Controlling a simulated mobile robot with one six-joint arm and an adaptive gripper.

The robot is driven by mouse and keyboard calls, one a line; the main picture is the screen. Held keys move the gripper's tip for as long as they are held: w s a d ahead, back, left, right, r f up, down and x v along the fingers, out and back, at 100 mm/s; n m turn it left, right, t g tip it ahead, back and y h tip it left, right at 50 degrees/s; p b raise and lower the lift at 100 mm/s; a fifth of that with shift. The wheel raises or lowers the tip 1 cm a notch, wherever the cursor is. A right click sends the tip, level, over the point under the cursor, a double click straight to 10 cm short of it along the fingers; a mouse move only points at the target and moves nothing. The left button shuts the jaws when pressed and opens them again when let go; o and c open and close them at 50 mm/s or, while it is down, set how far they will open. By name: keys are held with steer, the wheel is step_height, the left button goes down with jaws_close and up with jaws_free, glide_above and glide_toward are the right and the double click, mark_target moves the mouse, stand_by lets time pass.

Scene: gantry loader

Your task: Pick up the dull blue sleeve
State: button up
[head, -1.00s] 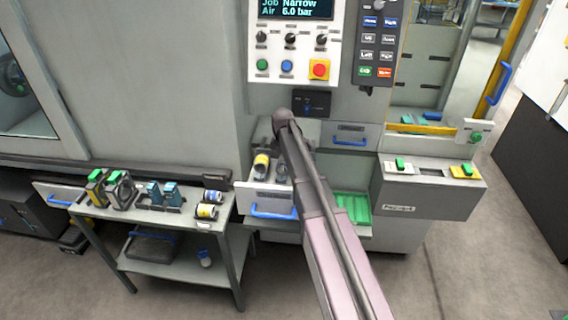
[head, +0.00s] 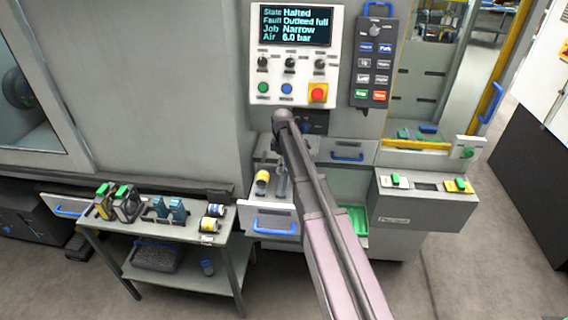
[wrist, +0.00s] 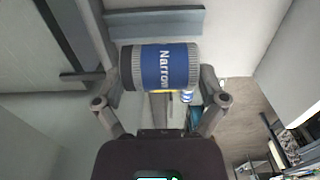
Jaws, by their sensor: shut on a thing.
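The dull blue sleeve (wrist: 166,67) fills the upper middle of the wrist view. In the head view, my arm stands in front of the open drawer (head: 268,222), and my gripper and the held sleeve cannot be made out clearly.
The side bench (head: 190,230) at left holds green-topped parts, blue parts (head: 177,209) and two more sleeves (head: 212,218). The control panel (head: 291,50) rises behind my arm. The floor at right is clear.

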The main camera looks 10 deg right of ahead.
steer(key=shift+r+p, duration=0.85)
steer(key=shift+r, duration=0.3)
steer(key=shift+a, duration=0.1)
